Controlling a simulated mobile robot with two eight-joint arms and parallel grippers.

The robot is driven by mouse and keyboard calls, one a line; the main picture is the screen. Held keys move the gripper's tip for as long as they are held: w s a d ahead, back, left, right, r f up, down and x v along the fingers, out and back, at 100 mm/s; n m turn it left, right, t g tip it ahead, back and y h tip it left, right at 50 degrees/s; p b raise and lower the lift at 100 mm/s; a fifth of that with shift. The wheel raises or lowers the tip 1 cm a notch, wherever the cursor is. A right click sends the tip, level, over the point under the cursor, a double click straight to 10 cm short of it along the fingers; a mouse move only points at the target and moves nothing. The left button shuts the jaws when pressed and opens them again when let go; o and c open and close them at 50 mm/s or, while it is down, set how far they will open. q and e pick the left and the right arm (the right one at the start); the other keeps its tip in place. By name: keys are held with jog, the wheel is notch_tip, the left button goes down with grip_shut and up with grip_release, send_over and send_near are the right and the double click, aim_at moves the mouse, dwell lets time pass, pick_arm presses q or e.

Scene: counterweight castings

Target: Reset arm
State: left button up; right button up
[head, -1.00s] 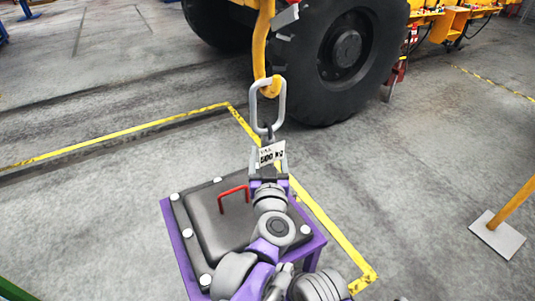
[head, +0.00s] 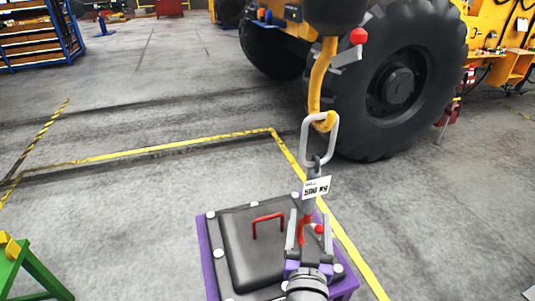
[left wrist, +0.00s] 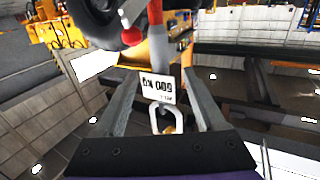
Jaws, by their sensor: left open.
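My left gripper (head: 309,228) comes up from the bottom of the head view, over the right side of a dark casting (head: 260,240) with a red handle (head: 268,219). Its two fingers are apart. A grey and red hanging fitting (head: 303,232) shows between them; I cannot tell whether they touch it. Above hang a white 500 kg tag (head: 317,187), a steel link (head: 306,140) and a yellow hook (head: 318,82). In the left wrist view the gripper (left wrist: 160,85) is open, with the tag (left wrist: 158,87) and link (left wrist: 153,122) showing between its fingers. My right gripper is out of view.
The casting sits on a purple stand (head: 205,255) beside yellow floor lines (head: 170,148). A large black tyre (head: 390,90) stands behind the hook. A green trestle (head: 35,270) is at the lower left. The floor at left is open.

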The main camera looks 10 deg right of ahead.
pick_arm(q)
jog(key=w+a+m+g+h+p, duration=0.2)
jog(key=a, duration=0.4)
jog(key=s+a+f+n+g+y+p, duration=0.1)
jog(key=s+a+f+n+g+y, duration=0.1)
jog(key=a, duration=0.8)
jog(key=s+a+f+n+g+y+p, duration=0.2)
jog(key=s+a+f+g+y, duration=0.2)
jog(key=s+a+f, duration=0.2)
jog(key=s+a+f+n+g+y+p, duration=0.1)
jog(key=s+a+f, duration=0.4)
jog(key=a, duration=0.9)
notch_tip(320, 180, down, 2)
jog(key=shift+f+n+g+y, duration=0.25)
jog(key=shift+n+g+y, duration=0.55)
jog(key=shift+g+y, duration=0.25)
jog(key=shift+a, duration=0.1)
